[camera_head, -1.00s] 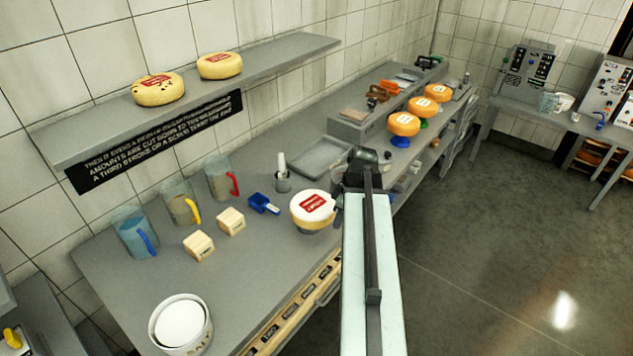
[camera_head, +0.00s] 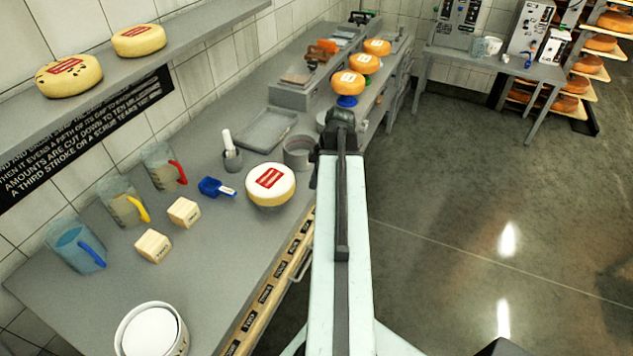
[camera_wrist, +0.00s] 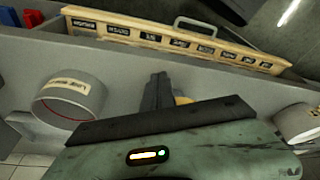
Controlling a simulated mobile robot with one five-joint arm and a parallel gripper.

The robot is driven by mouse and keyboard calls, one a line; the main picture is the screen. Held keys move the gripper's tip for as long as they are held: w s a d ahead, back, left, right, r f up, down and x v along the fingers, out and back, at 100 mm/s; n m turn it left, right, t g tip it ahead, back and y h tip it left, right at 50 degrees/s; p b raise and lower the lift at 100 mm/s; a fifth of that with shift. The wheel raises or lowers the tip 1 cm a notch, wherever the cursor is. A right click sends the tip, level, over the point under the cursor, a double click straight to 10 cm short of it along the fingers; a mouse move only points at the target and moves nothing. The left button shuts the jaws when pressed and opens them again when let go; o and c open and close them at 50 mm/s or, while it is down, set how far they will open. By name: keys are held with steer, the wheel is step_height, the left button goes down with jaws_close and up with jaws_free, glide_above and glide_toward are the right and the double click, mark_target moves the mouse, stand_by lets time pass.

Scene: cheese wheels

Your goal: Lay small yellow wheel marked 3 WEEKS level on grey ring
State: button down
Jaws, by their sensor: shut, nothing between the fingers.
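A round cheese wheel (camera_head: 270,185) with a pale top, yellow side and red label lies on the bench in the head view; its label is too small to read. A grey ring-like round piece (camera_head: 299,152) stands just behind it, partly hidden by my arm. Two yellow wheels with red labels, one on the left (camera_head: 69,76) and one on the right (camera_head: 139,41), sit on the wall shelf. My gripper (camera_wrist: 160,80) shows in the wrist view with its dark fingers together and empty. A small yellow patch (camera_wrist: 183,100) shows beside them; I cannot tell what it is.
The bench (camera_head: 100,270) carries jugs (camera_head: 77,246), wooden blocks (camera_head: 184,212), a blue scoop (camera_head: 213,187) and a white tub (camera_head: 151,330). Orange wheels (camera_head: 348,83) stand further back. Grey cylinders (camera_wrist: 70,100) show in the wrist view. Open floor (camera_head: 500,240) lies right.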

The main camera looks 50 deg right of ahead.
mark_target(294, 184)
steer(key=shift+w+a+f, duration=0.35)
steer(key=shift+w+a, duration=0.4)
steer(key=shift+w, duration=0.1)
steer(key=shift+w+a+f, duration=0.3)
steer(key=shift+w+a, duration=0.4)
steer(key=shift+w, duration=0.15)
steer(key=shift+w+a, duration=0.8)
steer(key=shift+w, duration=0.15)
steer(key=shift+s+d, duration=0.1)
